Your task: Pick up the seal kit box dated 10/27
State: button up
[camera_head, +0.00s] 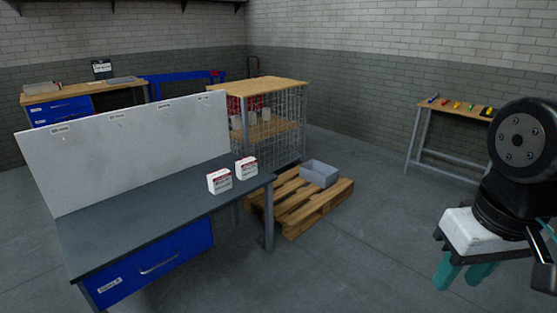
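Two small white boxes with red and black print stand on the dark grey workbench (130,232), near its right end. The nearer box (220,182) is at the left and the other box (246,168) is just behind it to the right. Their dates are too small to read, so I cannot tell which one is dated 10/27. My gripper (464,275), with teal fingers, hangs at the right side of the picture over the floor, well away from both boxes. Its fingers are partly cut off and overlap in this view, and I see nothing held between them.
A white back panel (130,145) rises behind the bench. A wooden pallet (310,205) with a grey bin (319,174) lies right of the bench. A wire cage cabinet (270,125) stands behind. Open floor lies between bench and arm.

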aim_at(246, 168)
jog(key=z, duration=0.45)
jog(key=i, duration=1.75)
jog(key=u, duration=0.35)
jog(key=i, duration=1.35)
jog(key=u, duration=0.75)
jog(key=i, duration=0.4)
jog(key=u, duration=0.2)
